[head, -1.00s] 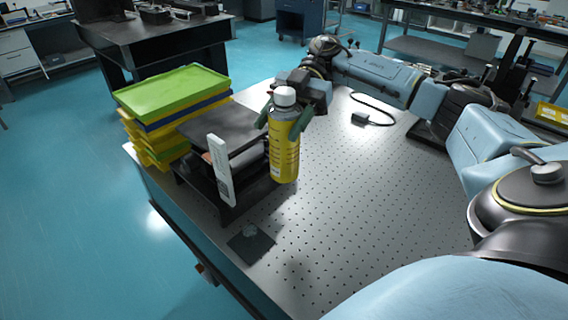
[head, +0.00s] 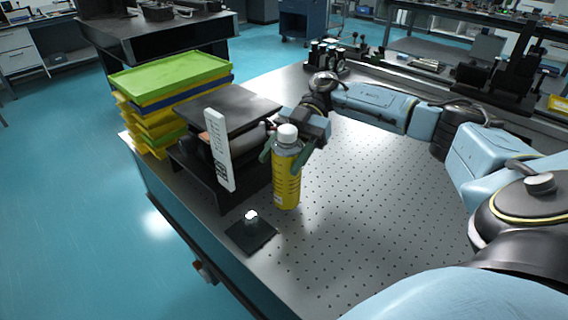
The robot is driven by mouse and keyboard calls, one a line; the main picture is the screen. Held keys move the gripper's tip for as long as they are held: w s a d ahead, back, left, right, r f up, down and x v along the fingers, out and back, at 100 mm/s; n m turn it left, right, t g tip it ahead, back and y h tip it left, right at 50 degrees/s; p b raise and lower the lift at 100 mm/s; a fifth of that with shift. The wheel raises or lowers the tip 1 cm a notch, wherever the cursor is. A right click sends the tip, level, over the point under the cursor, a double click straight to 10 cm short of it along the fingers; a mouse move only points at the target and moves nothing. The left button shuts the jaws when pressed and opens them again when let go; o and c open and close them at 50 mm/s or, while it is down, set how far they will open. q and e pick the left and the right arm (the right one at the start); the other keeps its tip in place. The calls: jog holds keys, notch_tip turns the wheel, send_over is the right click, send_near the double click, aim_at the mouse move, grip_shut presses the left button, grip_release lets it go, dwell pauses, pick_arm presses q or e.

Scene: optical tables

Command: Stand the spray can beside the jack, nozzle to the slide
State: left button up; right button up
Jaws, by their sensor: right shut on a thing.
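The spray can (head: 287,187) is a yellow bottle with a pale cap, upright. My right gripper (head: 286,155) is shut around its upper part, with green fingers on either side. The can is just right of the jack (head: 232,108), a black stand with a flat top plate. I cannot tell whether its base touches the table. A white upright strip with dark markings (head: 219,150) stands at the jack's near side; I cannot tell if it is the slide. A small bright object (head: 251,216) sits on a dark square pad (head: 252,236) in front. My left gripper is out of view.
Stacked green, blue and yellow trays (head: 170,75) stand behind the jack at the left. The perforated tabletop (head: 370,210) is clear right of the can. Black optical parts (head: 328,55) line the far edge. The table's left edge is close to the pad.

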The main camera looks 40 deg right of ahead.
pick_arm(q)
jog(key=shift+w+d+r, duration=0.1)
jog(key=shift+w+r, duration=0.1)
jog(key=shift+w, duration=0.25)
pick_arm(e)
jog(key=shift+f, duration=0.65)
jog(key=shift+f, duration=0.15)
jog(key=o, duration=1.6)
jog(key=shift+o, duration=0.2)
